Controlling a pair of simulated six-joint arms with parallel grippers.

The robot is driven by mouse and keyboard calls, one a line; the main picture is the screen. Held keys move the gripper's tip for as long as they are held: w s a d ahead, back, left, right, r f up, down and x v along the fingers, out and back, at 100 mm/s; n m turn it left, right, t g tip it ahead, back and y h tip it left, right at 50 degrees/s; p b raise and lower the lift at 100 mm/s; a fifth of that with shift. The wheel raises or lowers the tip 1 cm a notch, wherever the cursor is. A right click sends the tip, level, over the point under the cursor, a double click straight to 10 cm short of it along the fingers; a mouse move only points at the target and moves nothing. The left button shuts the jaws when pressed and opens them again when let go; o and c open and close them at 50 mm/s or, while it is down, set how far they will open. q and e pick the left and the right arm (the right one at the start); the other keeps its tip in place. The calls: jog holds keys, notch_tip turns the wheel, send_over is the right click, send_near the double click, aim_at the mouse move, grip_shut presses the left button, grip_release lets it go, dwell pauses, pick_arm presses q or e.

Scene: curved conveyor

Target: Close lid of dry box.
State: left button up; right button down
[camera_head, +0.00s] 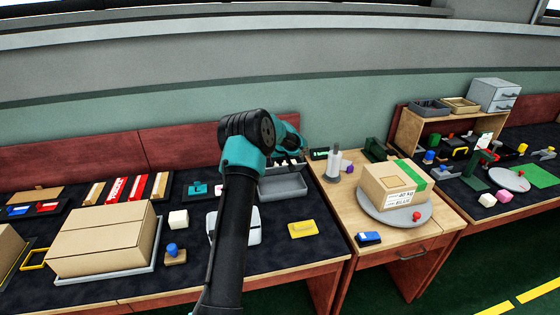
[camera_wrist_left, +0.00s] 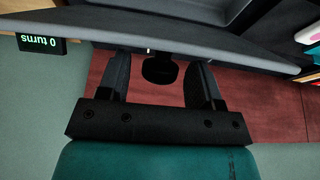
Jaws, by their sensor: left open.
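The dry box looks to be the grey open-topped box (camera_head: 283,187) at the back of the dark bench, right of my left arm. Its lid (camera_wrist_left: 230,52) appears raised at the back, seen as a grey panel in the left wrist view and mostly hidden behind my arm in the head view. My left gripper (camera_head: 290,158) is at the back of the box. In the left wrist view the gripper (camera_wrist_left: 160,80) is open, with a round black knob (camera_wrist_left: 160,68) between its fingers. I cannot tell whether the fingers touch it. My right gripper is out of view.
A "0 turns" display (camera_head: 319,154) stands just right of the gripper. A cardboard box (camera_head: 105,238) and a white cube (camera_head: 178,219) are left; a yellow piece (camera_head: 302,229) lies in front. Another carton (camera_head: 397,184) sits on a round grey plate (camera_head: 372,208) at right.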

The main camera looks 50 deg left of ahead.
pick_arm(q)
grip_shut()
dwell(0.4)
jog(key=shift+d+f, duration=0.1)
jog(key=shift+d, duration=0.1)
